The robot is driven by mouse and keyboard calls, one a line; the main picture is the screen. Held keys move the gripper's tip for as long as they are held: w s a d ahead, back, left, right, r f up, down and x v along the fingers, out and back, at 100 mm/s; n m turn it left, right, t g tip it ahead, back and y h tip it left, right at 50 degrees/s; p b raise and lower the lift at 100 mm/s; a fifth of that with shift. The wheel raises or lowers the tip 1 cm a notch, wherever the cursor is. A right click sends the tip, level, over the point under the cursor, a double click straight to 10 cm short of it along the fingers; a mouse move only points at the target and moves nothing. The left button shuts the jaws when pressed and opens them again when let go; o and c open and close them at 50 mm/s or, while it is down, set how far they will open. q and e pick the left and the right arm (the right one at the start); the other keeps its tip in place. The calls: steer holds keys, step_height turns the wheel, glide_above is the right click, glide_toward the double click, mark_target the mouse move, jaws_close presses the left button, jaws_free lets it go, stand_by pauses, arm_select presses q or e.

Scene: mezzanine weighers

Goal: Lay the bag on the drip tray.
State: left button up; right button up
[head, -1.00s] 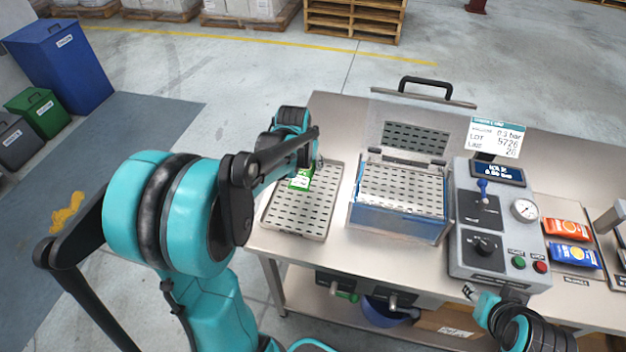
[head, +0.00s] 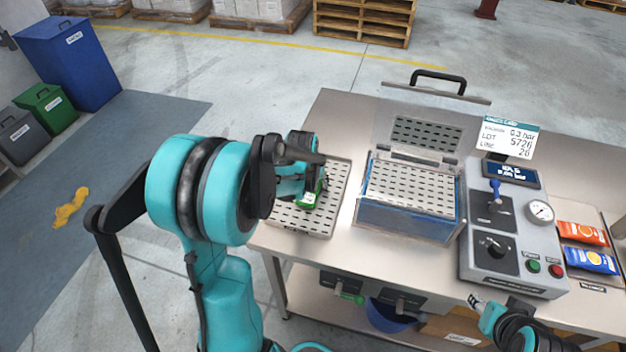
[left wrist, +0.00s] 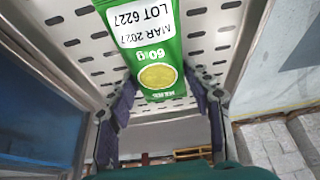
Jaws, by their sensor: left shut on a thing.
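The green bag (head: 309,199) is over the perforated metal drip tray (head: 292,222) on the left end of the bench. My left gripper (head: 314,187) is shut on the bag, and its arm hides part of the tray. In the left wrist view the bag (left wrist: 150,42) shows its white date and lot label, with its lower end between the fingers (left wrist: 165,100). The tray's slotted surface (left wrist: 75,30) lies behind it. I cannot tell whether the bag touches the tray. My right gripper (head: 482,308) is partly in view at the bench's front edge; its jaws are unclear.
The vacuum chamber (head: 407,205) with its lid raised stands right of the tray. Beyond it are a control box (head: 507,235), an orange packet (head: 582,233) and a blue packet (head: 590,261). A bare strip of bench (head: 344,215) separates tray and chamber.

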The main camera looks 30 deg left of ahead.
arm_select(q)
steer(key=o, duration=1.1)
steer(key=shift+r+p, duration=0.35)
steer(key=p+v, duration=0.4)
steer(key=v, duration=0.7)
steer(key=s+d+r+m+t, duration=0.1)
steer(key=s+d, duration=0.3)
steer(key=s, duration=0.1)
steer(key=s+d+r+m+t, duration=0.1)
steer(key=s+d+r, duration=0.1)
steer(key=s+d, duration=0.3)
steer(key=s+d+r+h, duration=0.1)
steer(key=s+d, duration=0.3)
steer(key=d, duration=0.1)
steer(key=shift+s+d+r+m+t, duration=0.15)
steer(key=shift+s+r+m+t, duration=0.15)
steer(key=shift+s+m+t, duration=0.1)
